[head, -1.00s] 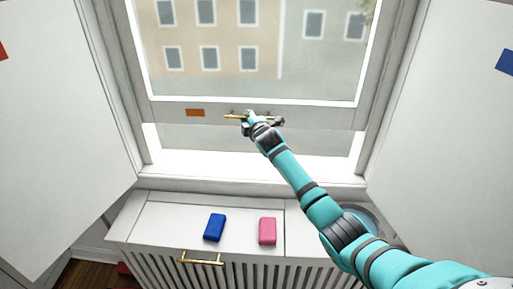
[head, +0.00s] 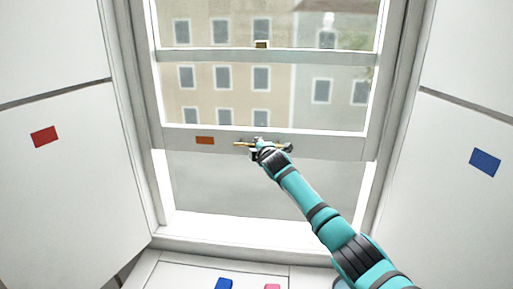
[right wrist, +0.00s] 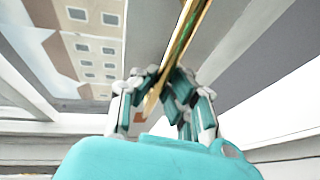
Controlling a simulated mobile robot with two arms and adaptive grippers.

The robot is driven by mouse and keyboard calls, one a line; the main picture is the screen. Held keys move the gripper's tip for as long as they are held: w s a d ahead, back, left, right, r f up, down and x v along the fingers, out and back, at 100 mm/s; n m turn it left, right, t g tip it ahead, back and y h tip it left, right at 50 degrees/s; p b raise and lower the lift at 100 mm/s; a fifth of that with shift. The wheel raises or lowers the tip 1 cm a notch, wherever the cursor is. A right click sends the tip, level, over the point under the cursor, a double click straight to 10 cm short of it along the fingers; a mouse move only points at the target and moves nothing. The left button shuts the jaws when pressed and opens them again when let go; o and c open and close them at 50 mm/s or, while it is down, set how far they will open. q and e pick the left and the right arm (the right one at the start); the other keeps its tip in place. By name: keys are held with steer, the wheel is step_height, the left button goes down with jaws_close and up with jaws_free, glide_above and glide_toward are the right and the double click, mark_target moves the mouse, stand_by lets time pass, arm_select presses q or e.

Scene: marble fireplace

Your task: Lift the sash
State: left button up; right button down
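The window sash (head: 335,143) is a white frame with a glass pane, an orange patch (head: 205,140) and a brass bar handle (head: 242,144) on its bottom rail. The rail stands well above the sill (head: 240,226), with an open gap between them. My right gripper (head: 262,147) is at the handle, its arm reaching up from the lower right. In the right wrist view the brass bar (right wrist: 186,32) runs between the fingers of my right gripper (right wrist: 160,85), which look closed around it. The contact is partly hidden. My left gripper is out of view.
White panels flank the window, with a red patch (head: 44,137) on the left and a blue patch (head: 485,162) on the right. A blue block (head: 224,284) and a pink block (head: 272,287) show at the bottom edge, on the white top below the sill.

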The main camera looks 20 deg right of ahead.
steer(key=c, duration=1.4)
jaws_free()
steer(key=shift+s+a+r, duration=0.1)
steer(key=shift+s+r, duration=0.05)
steer(key=shift+r, duration=0.1)
steer(key=shift+f, duration=0.15)
steer(key=v, duration=1.2)
